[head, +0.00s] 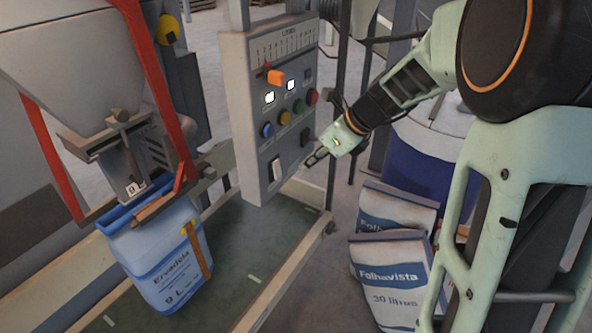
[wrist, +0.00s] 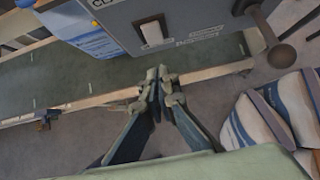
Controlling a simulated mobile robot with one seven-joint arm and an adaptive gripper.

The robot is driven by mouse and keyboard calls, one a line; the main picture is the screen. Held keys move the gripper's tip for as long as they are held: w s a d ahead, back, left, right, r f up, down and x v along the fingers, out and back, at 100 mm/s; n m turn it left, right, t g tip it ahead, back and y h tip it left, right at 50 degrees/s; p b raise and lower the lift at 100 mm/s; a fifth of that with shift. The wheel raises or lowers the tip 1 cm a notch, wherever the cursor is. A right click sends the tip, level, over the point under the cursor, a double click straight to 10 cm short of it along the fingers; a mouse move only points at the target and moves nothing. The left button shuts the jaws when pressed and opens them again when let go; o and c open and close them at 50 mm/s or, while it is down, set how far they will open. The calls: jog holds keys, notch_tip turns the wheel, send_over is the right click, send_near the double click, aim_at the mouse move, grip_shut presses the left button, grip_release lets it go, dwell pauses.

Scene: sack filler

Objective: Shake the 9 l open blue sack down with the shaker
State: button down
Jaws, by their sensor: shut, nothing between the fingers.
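The open blue sack (head: 160,265), marked "Ervadela 9 L", hangs upright under the filler spout (head: 132,187), its mouth around it. Part of a blue sack (wrist: 85,28) shows at the upper left of the wrist view. The grey control panel (head: 240,115) stands right of the sack. Low on it is a white rocker switch (head: 274,168), also in the wrist view (wrist: 152,32). I cannot read which control is the shaker. My gripper (head: 316,158) is shut and empty, just right of the panel's lower part; in the wrist view its fingertips (wrist: 158,76) are below the white switch.
The panel also has an orange slider (head: 276,77), blue (head: 267,130), yellow (head: 285,118), green (head: 298,106) and red (head: 312,96) buttons, and two lit displays. White-and-blue Folhavista sacks (head: 395,275) lean at the lower right. A frame rail (head: 285,275) runs below the panel.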

jog(key=v, duration=0.6)
jog(key=shift+d+f, duration=0.1)
jog(key=shift+f, duration=0.05)
